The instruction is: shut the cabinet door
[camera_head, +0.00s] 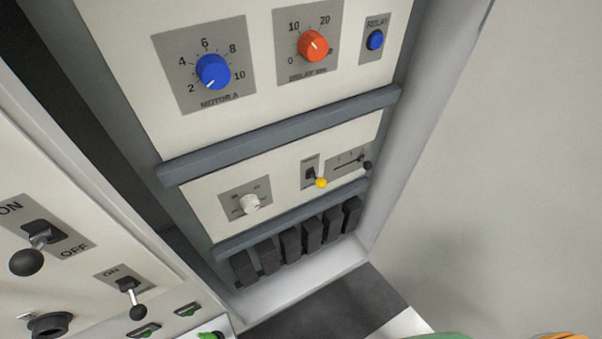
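An open cabinet fills the middle of the head view, and its pale side wall (428,125) stands at the right of the inner panels. Inside is an upper panel (260,110) with a blue MOTOR A knob (212,71), an orange delay knob (312,46) and a blue RELAY button (375,40). A lower panel (285,170) carries a white knob (249,204), a yellow-tipped switch (320,182) and a slider (367,165). I cannot clearly pick out the cabinet door. Neither of my grippers is in view.
At the left stands another pale panel (75,275) with black-knobbed levers (27,262) (137,311). Several dark blocks (290,243) line the cabinet's bottom. A plain pale surface (500,190) fills the right. Green (441,336) and orange (562,336) edges show at the bottom, mostly cut off.

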